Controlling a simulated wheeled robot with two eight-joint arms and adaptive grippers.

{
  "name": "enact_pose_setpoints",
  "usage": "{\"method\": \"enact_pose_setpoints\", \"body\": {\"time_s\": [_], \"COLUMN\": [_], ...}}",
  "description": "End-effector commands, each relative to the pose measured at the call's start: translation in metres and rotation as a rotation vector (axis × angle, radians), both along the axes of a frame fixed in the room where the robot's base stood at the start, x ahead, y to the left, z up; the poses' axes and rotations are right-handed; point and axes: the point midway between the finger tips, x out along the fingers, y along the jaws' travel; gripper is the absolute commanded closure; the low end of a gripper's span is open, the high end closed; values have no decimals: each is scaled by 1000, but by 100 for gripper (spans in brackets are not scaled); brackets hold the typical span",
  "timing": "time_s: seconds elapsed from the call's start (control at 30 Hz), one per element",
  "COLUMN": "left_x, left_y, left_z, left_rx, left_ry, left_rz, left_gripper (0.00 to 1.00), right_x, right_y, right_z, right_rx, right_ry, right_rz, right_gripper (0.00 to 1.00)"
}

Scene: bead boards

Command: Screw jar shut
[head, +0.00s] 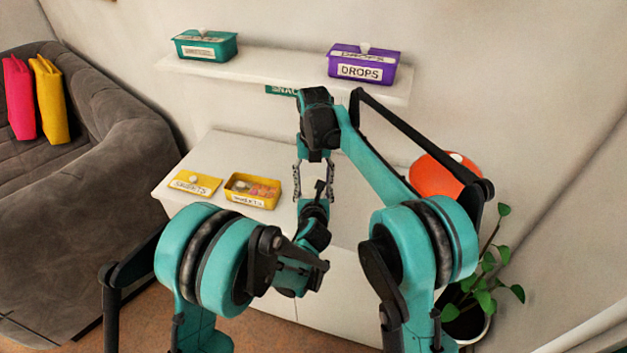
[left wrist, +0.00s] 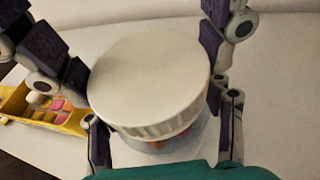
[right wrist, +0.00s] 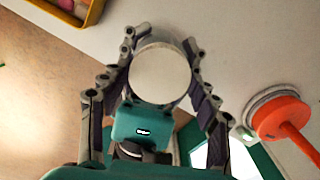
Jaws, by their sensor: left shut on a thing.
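A white round lid (left wrist: 150,75) with a ribbed rim covers the top of a clear jar (left wrist: 170,150) with coloured pieces inside. My left gripper (head: 316,208) is shut on the jar from below. My right gripper (head: 313,185) points down over it, its two fingers on either side of the lid, which shows as a pale disc in the right wrist view (right wrist: 160,73). I cannot tell whether the right fingers press on the rim. The lid's seat on the jar is mostly hidden, and the arms hide the jar in the head view.
A yellow box (head: 253,203) with coloured contents and a yellow labelled lid (head: 193,182) lie on the white cabinet (head: 225,148). A teal box (head: 205,46) and a purple box (head: 362,66) stand on the shelf above. An orange round thing (head: 440,175) and a plant (head: 487,275) are at right.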

Motion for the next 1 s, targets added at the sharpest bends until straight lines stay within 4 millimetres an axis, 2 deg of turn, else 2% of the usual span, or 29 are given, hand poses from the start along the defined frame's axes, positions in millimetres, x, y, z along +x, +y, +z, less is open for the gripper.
{"method": "enact_pose_setpoints", "body": {"time_s": [0.23, 0.33, 0.47, 0.73, 0.87, 1.0], "left_x": [0, 0, 0, 0, 0, 0], "left_y": [1, 0, 0, 0, 0, 0], "left_z": [0, 0, 0, 0, 0, 0], "left_rx": [1, 1, 1, 1, 1, 1], "left_ry": [0, 0, 0, 0, 0, 0], "left_rz": [1, 1, 1, 1, 1, 1], "left_gripper": [100, 100, 100, 100, 100, 100], "right_x": [0, 0, 0, 0, 0, 0], "right_y": [0, 0, 0, -1, -1, -1], "right_z": [0, 0, -1, -1, -1, -1], "right_rx": [0, 0, 0, -2, -3, -3], "right_ry": [0, 0, 1, 3, 4, 4], "right_rz": [-4, -69, -306, -912, -1078, -1136], "right_gripper": [74, 75, 75, 75, 75, 75]}}
